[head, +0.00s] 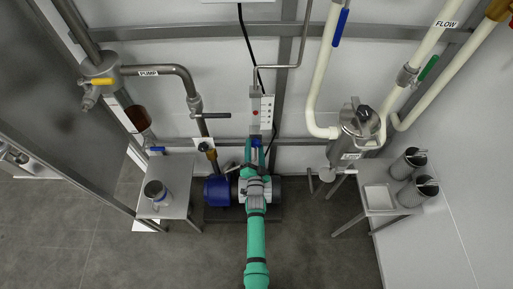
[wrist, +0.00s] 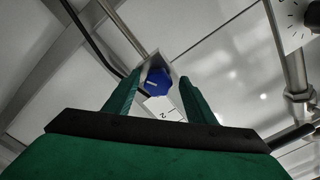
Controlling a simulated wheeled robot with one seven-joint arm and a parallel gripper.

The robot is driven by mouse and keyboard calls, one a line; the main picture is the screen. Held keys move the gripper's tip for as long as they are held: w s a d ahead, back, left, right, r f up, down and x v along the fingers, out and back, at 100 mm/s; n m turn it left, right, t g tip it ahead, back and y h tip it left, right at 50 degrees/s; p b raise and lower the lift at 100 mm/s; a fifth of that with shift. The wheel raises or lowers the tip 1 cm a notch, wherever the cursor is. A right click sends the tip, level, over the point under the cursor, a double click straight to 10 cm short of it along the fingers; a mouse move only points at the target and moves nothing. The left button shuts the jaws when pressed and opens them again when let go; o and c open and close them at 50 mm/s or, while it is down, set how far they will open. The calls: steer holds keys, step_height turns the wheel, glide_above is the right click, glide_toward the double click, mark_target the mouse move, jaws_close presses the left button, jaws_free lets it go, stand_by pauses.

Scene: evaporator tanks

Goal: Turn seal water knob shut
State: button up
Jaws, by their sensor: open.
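A blue knob (wrist: 157,80) with a pale pointer line shows in the wrist view, on a grey mount with a white label marked 2 (wrist: 163,108) by it. My gripper (wrist: 158,82) is open, with one green finger on each side of the knob in the picture. I cannot tell whether the fingers touch it or are still short of it. In the head view my green arm reaches forward over the pump, and my gripper (head: 254,152) is near the wall, below a grey panel with a red dot (head: 255,113). The knob is hard to make out there.
A blue motor (head: 217,190) sits low on the left of my arm. A side table (head: 177,170) with a jar stands left, and another table (head: 372,200) with mesh canisters right. A steel filter housing (head: 357,125) and pipes line the wall. The floor is open.

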steer(key=shift+w+d, duration=0.1)
steer(key=shift+d, duration=0.05)
steer(key=shift+c, duration=0.5)
steer(key=c, duration=0.9)
steer(key=shift+c, duration=0.2)
steer(key=shift+w+d, duration=0.1)
